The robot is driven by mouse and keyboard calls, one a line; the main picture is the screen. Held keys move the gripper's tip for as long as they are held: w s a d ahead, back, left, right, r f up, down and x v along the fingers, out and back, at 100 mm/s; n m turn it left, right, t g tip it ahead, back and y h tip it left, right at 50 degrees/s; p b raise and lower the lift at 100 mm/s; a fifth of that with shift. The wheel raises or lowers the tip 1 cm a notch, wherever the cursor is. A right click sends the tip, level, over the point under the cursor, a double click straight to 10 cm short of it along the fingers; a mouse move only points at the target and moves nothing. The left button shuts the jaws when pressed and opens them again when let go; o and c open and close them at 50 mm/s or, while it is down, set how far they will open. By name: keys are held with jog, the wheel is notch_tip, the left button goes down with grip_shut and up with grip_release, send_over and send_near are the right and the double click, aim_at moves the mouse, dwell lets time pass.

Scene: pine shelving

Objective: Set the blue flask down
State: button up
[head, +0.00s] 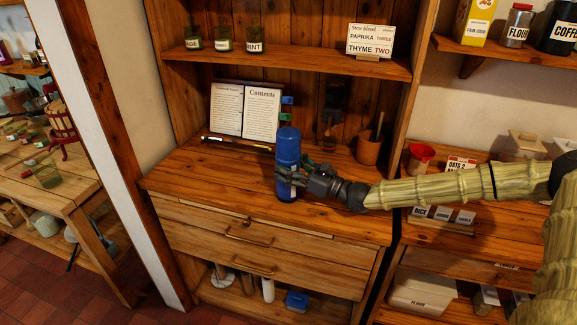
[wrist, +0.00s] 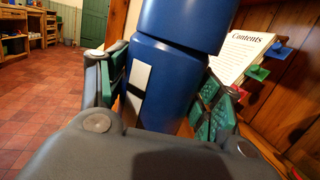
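The blue flask (head: 288,150) stands upright over the wooden counter, near its front and right of the open book. My gripper (head: 294,180) comes in from the right, with its fingers around the flask's lower half. In the wrist view the blue flask (wrist: 165,75) fills the middle, with a white mark on its side. The green-padded fingers of my gripper (wrist: 165,95) lie along both its sides, shut on it. The flask's base is hidden in the wrist view. In the head view it appears at counter level, but I cannot tell whether it touches.
The counter (head: 215,180) is clear to the left of the flask. Behind are an open book (head: 245,110) and a brown cup (head: 369,150) with utensils. A shelf (head: 290,60) with small jars and a sign hangs above. Drawers (head: 250,235) lie below the counter's front edge.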

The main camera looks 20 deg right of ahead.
jog(key=shift+o, duration=1.2)
jog(key=shift+r, duration=0.2)
jog(key=shift+s+d+f, duration=0.15)
jog(key=shift+s+d, duration=0.1)
jog(key=shift+d, duration=0.05)
jog(key=b+v, duration=0.2)
jog(key=v, duration=0.9)
jog(key=shift+b, duration=0.3)
